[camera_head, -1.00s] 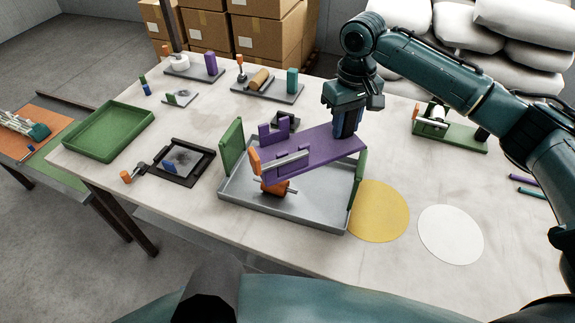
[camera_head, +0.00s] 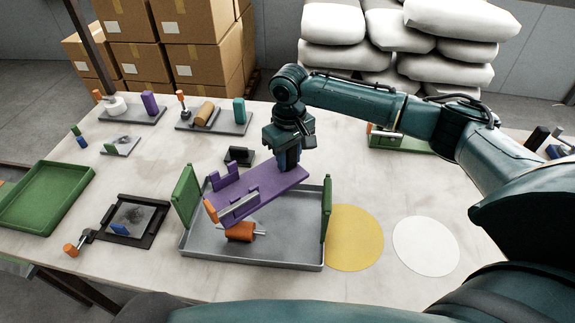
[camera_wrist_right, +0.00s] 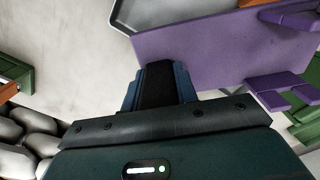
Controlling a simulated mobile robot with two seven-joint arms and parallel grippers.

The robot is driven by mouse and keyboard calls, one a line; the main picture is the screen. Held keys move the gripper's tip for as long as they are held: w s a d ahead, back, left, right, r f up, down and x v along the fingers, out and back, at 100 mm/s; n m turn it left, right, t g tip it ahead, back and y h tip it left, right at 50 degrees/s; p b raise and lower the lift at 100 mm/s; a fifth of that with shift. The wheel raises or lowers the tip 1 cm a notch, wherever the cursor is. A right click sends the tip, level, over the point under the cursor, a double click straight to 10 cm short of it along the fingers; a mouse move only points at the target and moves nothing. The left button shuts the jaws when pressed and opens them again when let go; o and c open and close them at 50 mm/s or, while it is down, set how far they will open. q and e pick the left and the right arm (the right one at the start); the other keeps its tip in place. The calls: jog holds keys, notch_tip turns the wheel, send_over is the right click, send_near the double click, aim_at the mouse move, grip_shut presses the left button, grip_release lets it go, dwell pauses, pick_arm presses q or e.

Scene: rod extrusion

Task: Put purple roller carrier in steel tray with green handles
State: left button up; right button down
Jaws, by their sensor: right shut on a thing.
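The purple roller carrier (camera_head: 262,193) is a flat purple plate with upright purple brackets, a metal bar and an orange part at its near left end. My right gripper (camera_head: 288,165) is shut on its far right end. The plate also shows in the right wrist view (camera_wrist_right: 220,50), at the gripper's fingers (camera_wrist_right: 160,85). The carrier is over the steel tray (camera_head: 290,250), which has green upright handles (camera_head: 187,196) at its left and right ends. An orange roller (camera_head: 240,232) shows below the bar. I cannot tell whether the carrier touches the tray. My left gripper is not in view.
A yellow disc (camera_head: 355,238) and a white disc (camera_head: 426,246) lie right of the tray. A black frame (camera_head: 150,238) and a green tray (camera_head: 45,195) stand to the left. Several fixtures stand at the back, and a green one (camera_head: 398,142) at the back right.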

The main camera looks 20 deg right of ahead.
jog(key=shift+f, duration=1.35)
jog(key=shift+f, duration=0.3)
jog(key=c, duration=1.1)
grip_release()
notch_tip(320, 180, up, 13)
jog(key=shift+f, duration=0.15)
jog(key=shift+f, duration=0.1)
